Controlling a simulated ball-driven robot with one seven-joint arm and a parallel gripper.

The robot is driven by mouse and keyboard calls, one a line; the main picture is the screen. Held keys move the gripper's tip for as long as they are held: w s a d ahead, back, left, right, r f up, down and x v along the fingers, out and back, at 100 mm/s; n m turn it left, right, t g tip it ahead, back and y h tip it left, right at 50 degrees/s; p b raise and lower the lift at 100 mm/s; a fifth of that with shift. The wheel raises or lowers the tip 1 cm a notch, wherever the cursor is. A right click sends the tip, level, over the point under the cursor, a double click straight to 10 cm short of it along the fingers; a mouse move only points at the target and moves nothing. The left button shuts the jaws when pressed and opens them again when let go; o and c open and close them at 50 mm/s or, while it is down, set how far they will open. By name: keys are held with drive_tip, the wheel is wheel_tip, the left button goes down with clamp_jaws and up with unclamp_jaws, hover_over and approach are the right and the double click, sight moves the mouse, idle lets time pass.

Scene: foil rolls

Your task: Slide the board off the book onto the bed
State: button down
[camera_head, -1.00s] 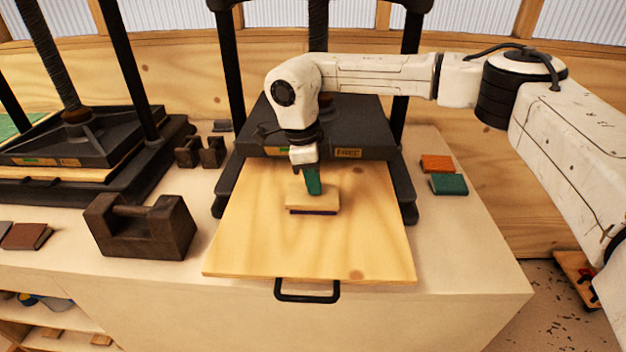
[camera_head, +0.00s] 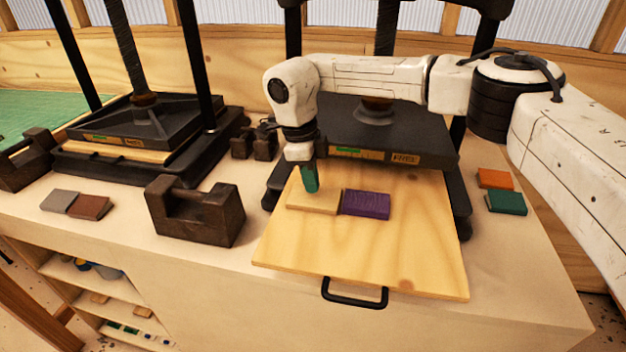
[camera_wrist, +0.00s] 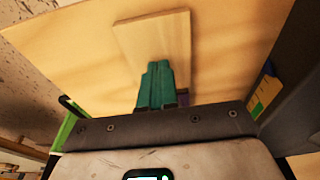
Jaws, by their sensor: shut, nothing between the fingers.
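The board (camera_head: 318,202), a small pale wooden slab, lies on the bed (camera_head: 415,262) directly left of the purple book (camera_head: 366,204). The book lies flat with its cover uncovered. The board looks flat; I cannot tell whether its right edge touches the book. My gripper (camera_head: 311,188) is shut and empty, its green fingertips over the board's back left part; I cannot tell whether they press on it.
The press's dark plate (camera_head: 380,130) hangs over the bed's back. A black handle (camera_head: 355,295) sticks out at the bed's front. Orange (camera_head: 495,178) and green (camera_head: 506,202) books lie to the right. The bed's front is clear.

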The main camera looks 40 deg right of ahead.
drive_tip(key=shift+r+p, duration=0.75)
drive_tip(key=shift+r, duration=0.1)
drive_tip(key=shift+a+r, duration=0.1)
drive_tip(key=shift+a, duration=0.05)
drive_tip(key=w+a+b, duration=0.2)
drive_tip(key=w+a, duration=0.5)
drive_tip(key=w, duration=0.2)
drive_tip(key=shift+w, duration=0.25)
